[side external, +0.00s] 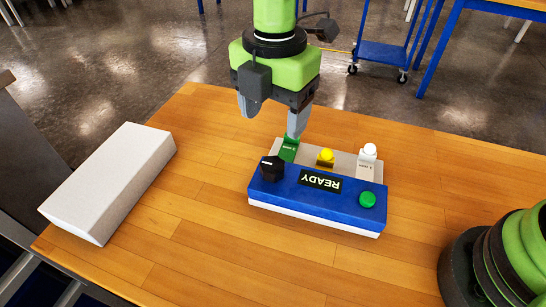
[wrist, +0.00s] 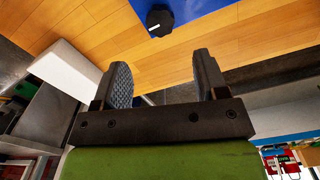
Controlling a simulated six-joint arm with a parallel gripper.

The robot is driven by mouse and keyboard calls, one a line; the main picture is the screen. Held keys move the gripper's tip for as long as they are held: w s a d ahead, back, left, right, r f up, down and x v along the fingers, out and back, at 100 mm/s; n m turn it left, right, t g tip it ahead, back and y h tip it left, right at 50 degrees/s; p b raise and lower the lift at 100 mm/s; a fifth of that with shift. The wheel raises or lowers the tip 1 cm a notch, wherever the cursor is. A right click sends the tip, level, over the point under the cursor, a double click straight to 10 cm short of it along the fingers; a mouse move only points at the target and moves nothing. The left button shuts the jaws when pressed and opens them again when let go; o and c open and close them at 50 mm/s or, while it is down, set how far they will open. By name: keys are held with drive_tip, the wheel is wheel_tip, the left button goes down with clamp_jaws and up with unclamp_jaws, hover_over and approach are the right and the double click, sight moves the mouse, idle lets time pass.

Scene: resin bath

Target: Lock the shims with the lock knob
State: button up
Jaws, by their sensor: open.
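The lock knob (side external: 271,168) is black with a white mark and sits on the left end of a blue panel (side external: 335,203). It also shows at the top of the wrist view (wrist: 159,20). Behind the panel are a green shim (side external: 289,149), a yellow shim (side external: 326,157) and a white shim (side external: 369,153) in a pale holder (side external: 346,168). My gripper (side external: 273,121) is open and empty, with its fingers pointing down, above and behind the knob. Its right fingertip overlaps the green shim in the picture; I cannot tell whether they touch. In the wrist view, nothing is between the fingers (wrist: 162,75).
The panel carries a black READY display (side external: 320,181) and a green button (side external: 367,199). A long white block (side external: 112,180) lies on the wooden table (side external: 200,235) at the left. The table between the block and the panel is clear.

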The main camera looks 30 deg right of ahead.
sight(273, 164)
wheel_tip(273, 164, down, 10)
drive_tip(key=shift+f, duration=0.1)
idle(0.4)
drive_tip(key=c, duration=0.9)
